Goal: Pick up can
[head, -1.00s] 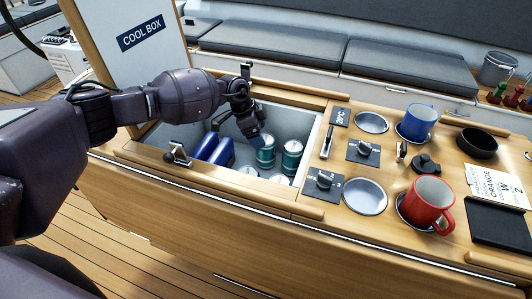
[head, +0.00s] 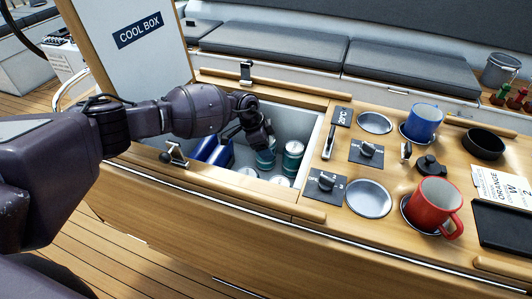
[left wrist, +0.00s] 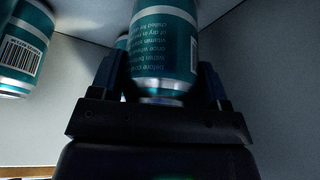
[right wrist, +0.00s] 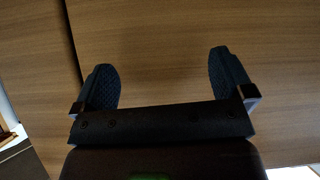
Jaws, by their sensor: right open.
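Teal cans stand in the open cool box (head: 303,133). One teal can (left wrist: 165,45) is between the two fingers of my left gripper (left wrist: 160,85) in the left wrist view. The fingers stand on both sides of it, with a gap visible at least on the right, so the gripper looks open around the can. In the head view this can (head: 266,159) is partly hidden by my left gripper (head: 262,147). A second teal can (head: 292,156) stands just to its right. My right gripper (right wrist: 165,75) is open and empty, facing a wooden surface.
Blue packs (head: 212,150) lie at the left in the box, and more can tops (head: 248,172) show at the front. The raised lid (head: 130,45) stands behind my left arm. A red mug (head: 432,204) and blue mug (head: 422,121) stand on the counter to the right.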

